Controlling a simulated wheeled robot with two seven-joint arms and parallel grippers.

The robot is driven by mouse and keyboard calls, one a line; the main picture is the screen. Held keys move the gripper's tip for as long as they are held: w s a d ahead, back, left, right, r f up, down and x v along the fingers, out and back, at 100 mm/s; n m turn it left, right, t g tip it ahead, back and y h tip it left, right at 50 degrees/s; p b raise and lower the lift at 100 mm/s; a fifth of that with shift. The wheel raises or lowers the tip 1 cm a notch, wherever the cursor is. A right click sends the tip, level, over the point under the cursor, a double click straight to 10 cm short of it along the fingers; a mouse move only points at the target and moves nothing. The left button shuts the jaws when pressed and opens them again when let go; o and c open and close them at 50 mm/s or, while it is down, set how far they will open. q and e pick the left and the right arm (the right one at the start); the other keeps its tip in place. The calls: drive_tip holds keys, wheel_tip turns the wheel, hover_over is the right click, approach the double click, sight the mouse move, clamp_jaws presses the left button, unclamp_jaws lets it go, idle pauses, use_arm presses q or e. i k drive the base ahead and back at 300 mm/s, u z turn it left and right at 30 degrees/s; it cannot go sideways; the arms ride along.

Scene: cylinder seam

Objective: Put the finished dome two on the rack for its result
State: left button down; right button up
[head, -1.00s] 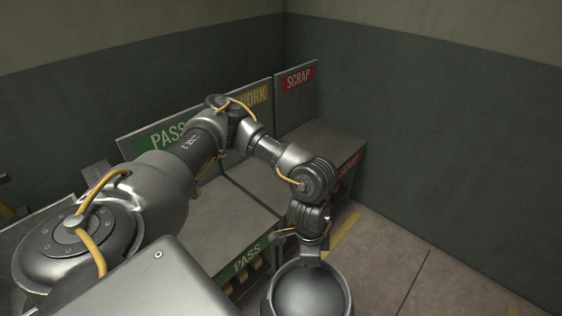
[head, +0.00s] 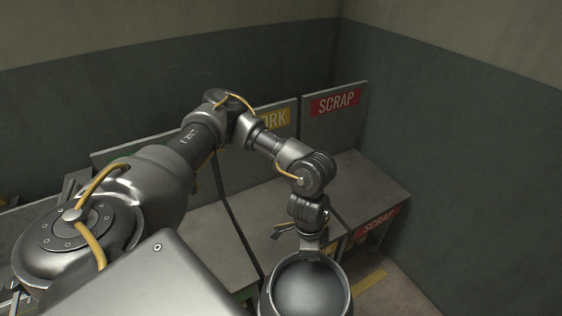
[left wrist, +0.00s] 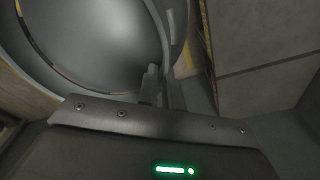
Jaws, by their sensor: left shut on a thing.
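The grey metal dome (head: 308,287) hangs at the bottom of the head view, its rim towards me and the picture's edge cutting it off. My left gripper (head: 312,250) is shut on its far rim. In the left wrist view the dome (left wrist: 90,35) fills the upper left, with the gripper fingers (left wrist: 160,85) at its edge. No number shows on the dome. The rack (head: 350,185) stands behind, with a red SCRAP sign (head: 336,102) at right and a yellow sign reading "ORK" (head: 274,119) left of it. My arm mostly hides the PASS sign. My right gripper is out of view.
Upright back panels and dark dividing strips separate the bays. A dark wall (head: 460,170) closes off the right side. Floor with a yellow stripe (head: 369,281) shows at lower right.

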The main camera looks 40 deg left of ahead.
sight(287, 220)
drive_tip(key=u, duration=0.25)
drive_tip(key=i, duration=0.95)
drive_tip(key=u, duration=0.3)
